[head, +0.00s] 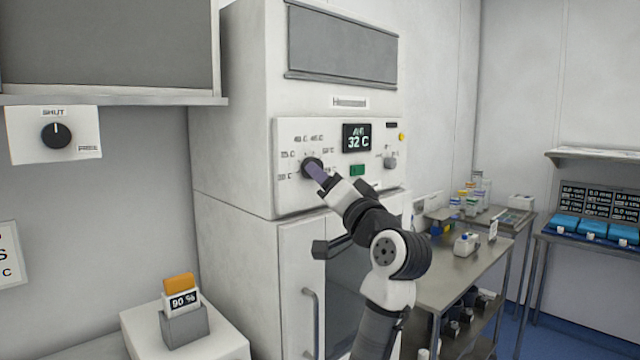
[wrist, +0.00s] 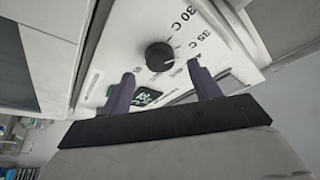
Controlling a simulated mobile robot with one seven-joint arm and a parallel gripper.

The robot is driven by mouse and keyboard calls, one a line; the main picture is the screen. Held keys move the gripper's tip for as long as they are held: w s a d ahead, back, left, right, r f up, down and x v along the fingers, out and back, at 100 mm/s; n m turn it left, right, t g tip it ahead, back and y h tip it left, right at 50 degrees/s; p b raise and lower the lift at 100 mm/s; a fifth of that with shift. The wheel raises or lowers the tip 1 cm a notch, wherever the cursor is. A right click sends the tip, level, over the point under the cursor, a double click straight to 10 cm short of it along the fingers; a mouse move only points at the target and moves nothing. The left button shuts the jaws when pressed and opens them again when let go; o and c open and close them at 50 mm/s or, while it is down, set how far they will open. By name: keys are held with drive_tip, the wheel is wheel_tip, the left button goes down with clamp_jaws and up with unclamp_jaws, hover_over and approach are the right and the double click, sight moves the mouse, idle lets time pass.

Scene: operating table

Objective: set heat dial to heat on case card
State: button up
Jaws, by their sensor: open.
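The heat dial (head: 309,162) is a dark round knob on the white panel (head: 290,201) of a tall cabinet, with temperature labels around it. The wrist view shows the dial (wrist: 159,56) with "30 C" and "35 C" printed near it and a light pointer mark. My gripper (head: 317,172) is at the dial in the head view, its purple fingers partly covering it. In the wrist view my gripper (wrist: 160,69) is open, with a finger on each side of the dial; contact cannot be told. A display (head: 357,138) reads 32 C. A partly cut-off card (head: 8,255) is at the left edge.
Right of the dial are a green button (head: 357,170) and a grey knob (head: 390,162). A SHUT dial (head: 56,135) is on the left wall. A 90 % card holder (head: 184,325) stands lower left. A steel cart (head: 450,275) stands at right.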

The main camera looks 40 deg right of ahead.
drive_tip(key=b+v, duration=0.2)
drive_tip(key=v, duration=0.7)
drive_tip(key=shift+s+b, duration=0.35)
drive_tip(key=shift+f, duration=0.1)
